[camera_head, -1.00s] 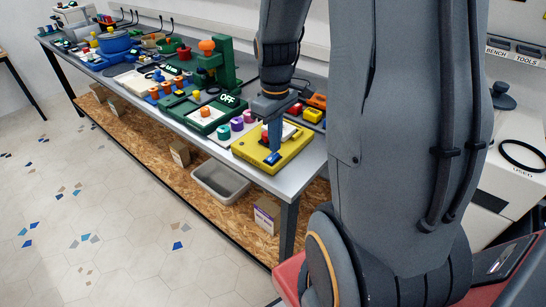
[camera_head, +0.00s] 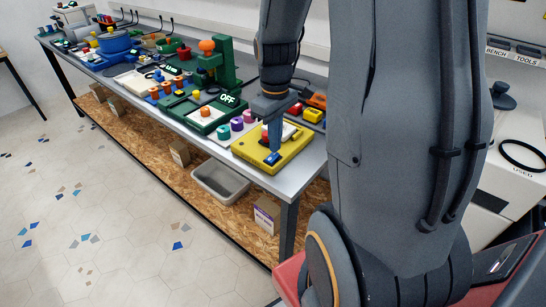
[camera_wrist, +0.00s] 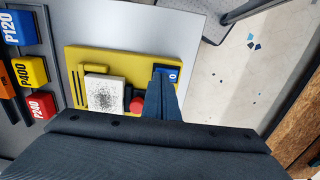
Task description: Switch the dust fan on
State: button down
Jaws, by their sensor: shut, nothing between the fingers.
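A yellow unit (camera_head: 252,152) sits at the near end of the bench, apparently the dust fan. In the wrist view the yellow unit (camera_wrist: 120,57) carries a speckled white square (camera_wrist: 105,94), a red round part (camera_wrist: 137,105) and a blue rocker (camera_wrist: 172,74) marked 0 at its visible end. The rocker also shows in the head view (camera_head: 272,159). My gripper (camera_head: 275,147) points down at the rocker, shut and empty. In the wrist view my blue fingers (camera_wrist: 161,84) cover the rocker's nearer part. I cannot tell whether they touch it.
A green machine (camera_head: 220,66) and a panel reading OFF (camera_head: 228,99) stand left of the yellow unit. Purple and teal knobs (camera_head: 237,123) are close beside it. Blocks labelled P120, P400 (camera_wrist: 33,72) and P240 lie nearby. The bench's front edge is close to the unit.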

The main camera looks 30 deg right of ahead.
aim_at(274, 155)
jog(key=shift+f+b, duration=0.35)
jog(key=shift+f, duration=0.4)
dwell(0.3)
notch_tip(274, 155, up, 7)
jog(key=p, duration=0.6)
jog(key=shift+p, duration=0.35)
dwell(0.4)
jog(key=s+a+m+b, duration=0.1)
jog(key=s+a+m, duration=0.1)
jog(key=a, duration=0.4)
jog(key=s+a+m+t+b, duration=0.1)
jog(key=s+a+m+b, duration=0.1)
jog(key=s+a, duration=0.3)
jog(key=shift+s+a, duration=0.3)
jog(key=shift+a, duration=0.65)
jog(key=shift+f, duration=0.1)
